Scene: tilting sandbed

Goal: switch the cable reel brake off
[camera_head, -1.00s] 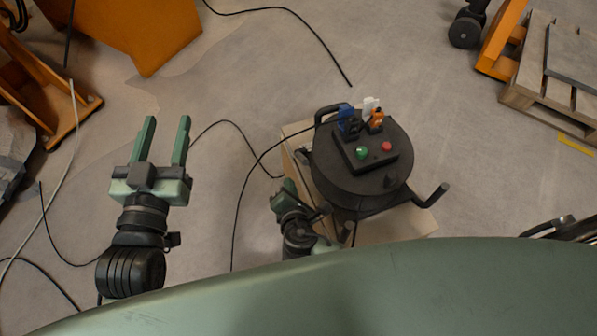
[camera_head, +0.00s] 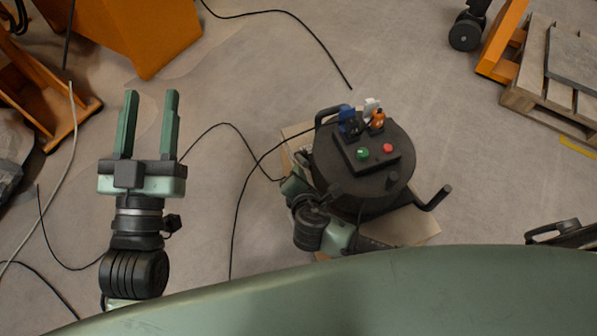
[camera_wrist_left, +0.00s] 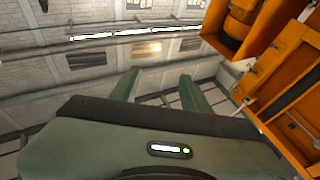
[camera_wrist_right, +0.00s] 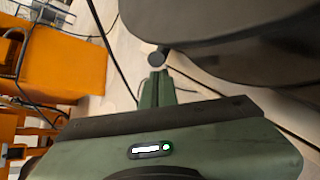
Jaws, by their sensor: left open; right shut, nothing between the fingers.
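The cable reel (camera_head: 395,190) is a dark round drum in the head view. A black box with a green button (camera_head: 362,153) and a red button (camera_head: 387,148) sits on top. My right gripper (camera_head: 291,184) is low beside the reel's left side, partly hidden by its own wrist. In the right wrist view its fingers (camera_wrist_right: 157,86) are shut and empty, close to a small dark round knob (camera_wrist_right: 155,59) beside the drum. I cannot tell whether they touch it, or whether it is the brake. My left gripper (camera_head: 146,125) is open and empty, well left of the reel.
The reel stands on a pale wooden base (camera_head: 405,229). A black handle (camera_head: 435,197) sticks out at right. Black cables (camera_head: 238,190) lie on the floor between my arms. An orange cabinet (camera_head: 150,35) is at upper left, a pallet (camera_head: 550,85) at upper right.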

